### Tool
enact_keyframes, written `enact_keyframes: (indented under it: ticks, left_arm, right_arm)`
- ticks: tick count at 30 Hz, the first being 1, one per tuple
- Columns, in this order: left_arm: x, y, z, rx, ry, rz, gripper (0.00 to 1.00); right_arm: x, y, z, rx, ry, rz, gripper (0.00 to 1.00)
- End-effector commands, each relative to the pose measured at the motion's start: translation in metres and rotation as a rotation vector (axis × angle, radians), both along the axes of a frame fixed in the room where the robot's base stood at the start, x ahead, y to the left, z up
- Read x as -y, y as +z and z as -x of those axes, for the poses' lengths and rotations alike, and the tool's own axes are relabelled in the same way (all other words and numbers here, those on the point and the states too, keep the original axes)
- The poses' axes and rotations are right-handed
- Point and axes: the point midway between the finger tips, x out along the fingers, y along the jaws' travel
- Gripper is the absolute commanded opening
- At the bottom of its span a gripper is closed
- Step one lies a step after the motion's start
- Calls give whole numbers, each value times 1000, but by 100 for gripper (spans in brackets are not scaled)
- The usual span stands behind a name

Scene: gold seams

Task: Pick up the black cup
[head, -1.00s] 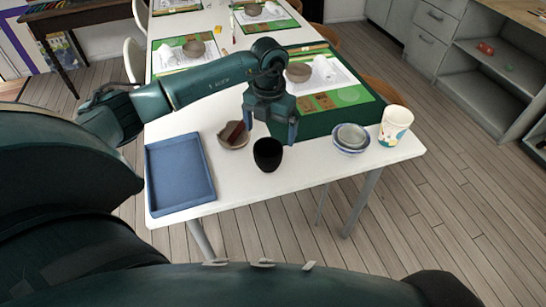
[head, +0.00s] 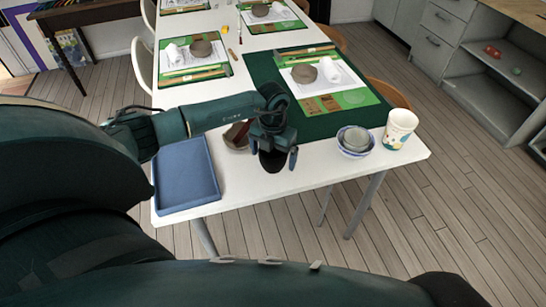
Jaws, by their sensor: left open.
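The black cup (head: 272,162) stands on the white table near its front edge, and its upper part is hidden by my left gripper. My left gripper (head: 273,158) is open and points down over the cup, with one finger to the right of it. Whether the fingers touch the cup cannot be told. My right gripper is not in view.
A blue tray (head: 163,203) lies left of the cup. Stacked bowls (head: 345,151) and a patterned white cup (head: 399,125) stand right. A green mat (head: 262,68) lies behind.

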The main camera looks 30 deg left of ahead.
Motion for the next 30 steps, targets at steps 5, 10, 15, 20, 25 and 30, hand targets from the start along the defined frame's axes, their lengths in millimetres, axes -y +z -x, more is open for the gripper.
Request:
enact_keyframes:
  ticks: [5,10,15,20,25,30]
  left_arm:
    - [0,0,0,0,0,0,84]
    - [0,1,0,0,1,0,70]
    - [0,1,0,0,1,0,56]
    - [0,1,0,0,1,0,43]
    - [0,1,-1,1,1,1,43]
    - [-1,13,-2,5,1,2,43]
  right_arm:
    - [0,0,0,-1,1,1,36]
    - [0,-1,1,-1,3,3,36]
    - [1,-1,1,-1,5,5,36]
    - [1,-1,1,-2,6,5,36]
    - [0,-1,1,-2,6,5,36]
    - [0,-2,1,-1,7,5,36]
